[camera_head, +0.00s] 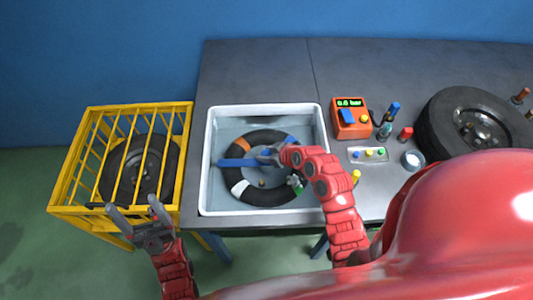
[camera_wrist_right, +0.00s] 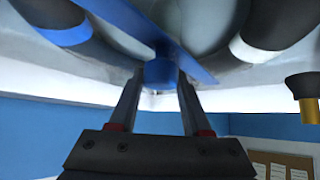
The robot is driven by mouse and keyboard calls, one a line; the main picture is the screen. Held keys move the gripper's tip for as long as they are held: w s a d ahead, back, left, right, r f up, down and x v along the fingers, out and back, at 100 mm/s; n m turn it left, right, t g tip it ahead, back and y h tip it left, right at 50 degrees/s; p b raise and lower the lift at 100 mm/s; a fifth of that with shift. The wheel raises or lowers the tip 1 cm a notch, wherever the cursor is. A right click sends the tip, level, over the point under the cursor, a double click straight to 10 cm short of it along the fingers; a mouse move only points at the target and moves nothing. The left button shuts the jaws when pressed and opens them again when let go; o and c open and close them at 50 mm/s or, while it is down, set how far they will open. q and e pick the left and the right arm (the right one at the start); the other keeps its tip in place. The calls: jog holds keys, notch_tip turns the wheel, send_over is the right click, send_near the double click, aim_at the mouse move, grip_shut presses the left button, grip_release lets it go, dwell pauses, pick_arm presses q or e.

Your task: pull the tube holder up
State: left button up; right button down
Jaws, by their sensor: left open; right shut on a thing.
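The tube holder is a blue bar (camera_head: 236,162) lying across the dark inner tube (camera_head: 243,191) in the white water basin (camera_head: 208,190). The tube has blue, orange and white patches. My right gripper (camera_head: 268,155) is over the basin, shut on the holder. In the right wrist view the holder's blue bar (camera_wrist_right: 196,66) has a round blue grip between the two fingers (camera_wrist_right: 160,84). Its right part is hidden behind my gripper in the head view. My left gripper (camera_head: 140,212) is open and empty in front of the yellow cage.
The yellow cage (camera_head: 88,112) with a wheel (camera_head: 130,170) inside stands left of the table (camera_head: 255,68). Right of the basin are an orange pressure gauge (camera_head: 350,118), small bottles, a tray of coloured pieces (camera_head: 367,154) and a large tyre (camera_head: 440,125). The back of the table is clear.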

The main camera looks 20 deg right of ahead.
notch_tip(320, 180, up, 8)
jog(key=shift+f+p, duration=0.1)
jog(key=shift+p, duration=0.2)
jog(key=shift+w, duration=0.15)
jog(key=c, duration=0.8)
grip_release()
jog(key=o, duration=0.4)
jog(key=shift+o, duration=0.2)
jog(key=shift+d, duration=0.1)
